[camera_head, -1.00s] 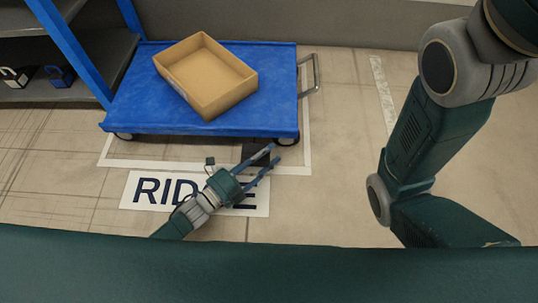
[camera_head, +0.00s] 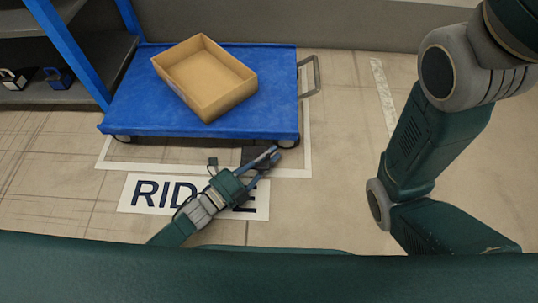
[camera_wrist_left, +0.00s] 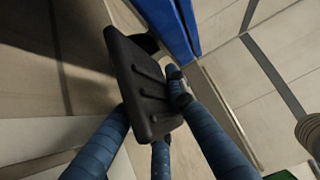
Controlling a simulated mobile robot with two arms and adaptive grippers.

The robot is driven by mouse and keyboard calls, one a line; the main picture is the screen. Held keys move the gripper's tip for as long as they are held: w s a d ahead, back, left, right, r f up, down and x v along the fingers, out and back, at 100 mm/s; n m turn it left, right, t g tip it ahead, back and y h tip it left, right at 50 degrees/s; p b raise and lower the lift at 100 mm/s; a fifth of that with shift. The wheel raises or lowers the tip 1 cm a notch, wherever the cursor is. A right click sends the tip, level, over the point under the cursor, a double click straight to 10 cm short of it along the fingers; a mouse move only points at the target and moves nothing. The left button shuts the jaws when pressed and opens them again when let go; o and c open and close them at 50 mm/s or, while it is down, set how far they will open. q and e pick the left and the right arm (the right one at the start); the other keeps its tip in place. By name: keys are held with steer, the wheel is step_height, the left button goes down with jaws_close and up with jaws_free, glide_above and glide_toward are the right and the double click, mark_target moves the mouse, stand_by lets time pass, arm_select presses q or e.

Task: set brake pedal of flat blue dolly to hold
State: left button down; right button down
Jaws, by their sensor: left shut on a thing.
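The flat blue dolly (camera_head: 145,112) stands on the floor at the upper left of the head view. A strip of its blue side also shows at the top of the wrist view (camera_wrist_left: 176,25). Its black brake pedal (camera_wrist_left: 140,82), a ribbed plate, fills the middle of the wrist view; in the head view the pedal (camera_head: 252,156) is a dark patch below the dolly's near right corner. My left gripper (camera_head: 271,157) is shut on the pedal, its blue fingers around the plate. My right arm shows at the right, but its gripper is out of view.
An open cardboard box (camera_head: 207,80) sits on the dolly. A shelf with blue posts (camera_head: 70,55) stands at the left. White floor tape and a floor label (camera_head: 150,194) lie near the dolly. The floor to the dolly's right is clear up to my right arm.

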arm_select(q)
steer(key=shift+f+m+b, duration=0.3)
steer(key=shift+f+b, duration=0.1)
steer(key=shift+b, duration=0.4)
steer(key=shift+r+t+h, duration=0.25)
steer(key=shift+t+h, duration=0.05)
steer(key=c, duration=1.7)
jaws_free()
steer(key=shift+v, duration=3.75)
steer(key=shift+a, duration=0.1)
